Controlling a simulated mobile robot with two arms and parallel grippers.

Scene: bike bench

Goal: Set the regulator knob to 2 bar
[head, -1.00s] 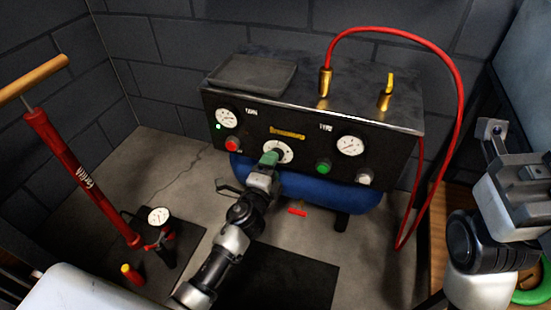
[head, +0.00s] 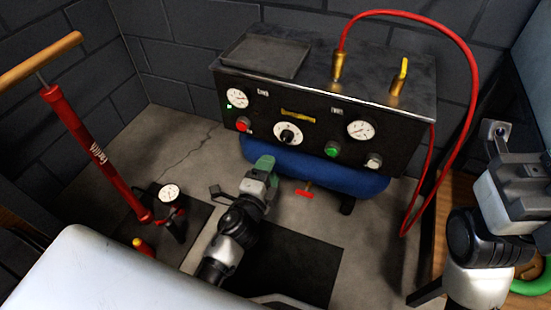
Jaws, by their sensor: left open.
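The regulator knob (head: 288,134) is a dark round knob on a pale dial, in the middle of the compressor's black front panel (head: 312,150). It is uncovered; its setting is too small to read. A white gauge (head: 360,130) is to its right and another gauge (head: 237,98) to its upper left; their readings are not legible. My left gripper (head: 264,164) is open and empty, below and slightly left of the knob, apart from it. My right gripper (head: 497,132) is at the right edge, away from the panel; its jaw state is unclear.
A red button (head: 243,124), a green button (head: 331,149) and a pale knob (head: 374,161) flank the regulator. A blue tank (head: 300,170) is under the panel. A red hose (head: 445,32) arches over the right side. A red pump (head: 90,150) stands at left.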

